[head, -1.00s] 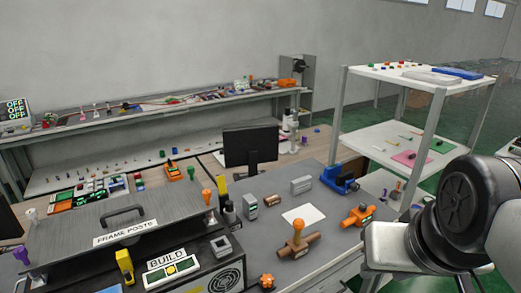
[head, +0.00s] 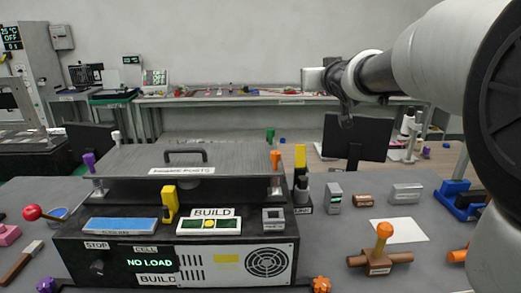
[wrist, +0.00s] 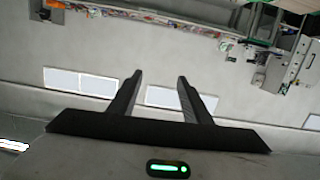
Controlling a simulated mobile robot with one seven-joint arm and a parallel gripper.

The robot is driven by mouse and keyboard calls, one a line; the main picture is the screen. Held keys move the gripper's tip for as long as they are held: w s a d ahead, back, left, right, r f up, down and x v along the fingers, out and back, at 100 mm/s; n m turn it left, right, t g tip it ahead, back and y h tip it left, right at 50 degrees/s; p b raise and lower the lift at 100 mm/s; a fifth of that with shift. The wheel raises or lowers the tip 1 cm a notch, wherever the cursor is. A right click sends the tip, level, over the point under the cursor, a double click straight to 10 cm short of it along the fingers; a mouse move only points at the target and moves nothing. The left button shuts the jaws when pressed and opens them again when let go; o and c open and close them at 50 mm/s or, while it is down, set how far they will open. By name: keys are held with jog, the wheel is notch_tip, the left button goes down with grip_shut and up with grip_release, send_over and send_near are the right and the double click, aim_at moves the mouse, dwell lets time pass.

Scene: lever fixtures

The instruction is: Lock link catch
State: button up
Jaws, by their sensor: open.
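A black fixture box (head: 170,262) with a grey plate (head: 130,157) labelled FRAME POSTS stands in front in the head view. The plate has a dark handle (head: 186,153), a purple-topped post (head: 89,162) at left and an orange-topped post (head: 276,162) at right. A yellow lever (head: 169,203) stands upright on the box, left of the BUILD panel (head: 208,225). The display reads NO LOAD. No part is legibly marked as the link catch. My gripper (wrist: 160,76) is open and empty in the wrist view, facing the room's wall and far bench, apart from the fixture.
Right of the box are an orange-handled brown tool (head: 380,257), a white sheet (head: 399,230), a blue vise-like device (head: 459,200) and grey blocks. A monitor (head: 357,137) stands behind. My arm crosses the upper right, above the table.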

jog(key=w+a+r+n+t+y, duration=0.2)
jog(key=w+y, duration=0.4)
jog(key=w, duration=0.4)
jog(key=n+g+y, duration=1.1)
jog(key=g+y, duration=0.5)
send_near(300, 146)
jog(key=x, duration=0.3)
jog(key=w+p+x, duration=0.1)
jog(key=x, duration=0.5)
jog(key=shift+w+a+f+p, duration=0.1)
jog(key=shift+w+a+p, duration=0.1)
jog(key=shift+a+p, duration=0.2)
jog(key=c, duration=1)
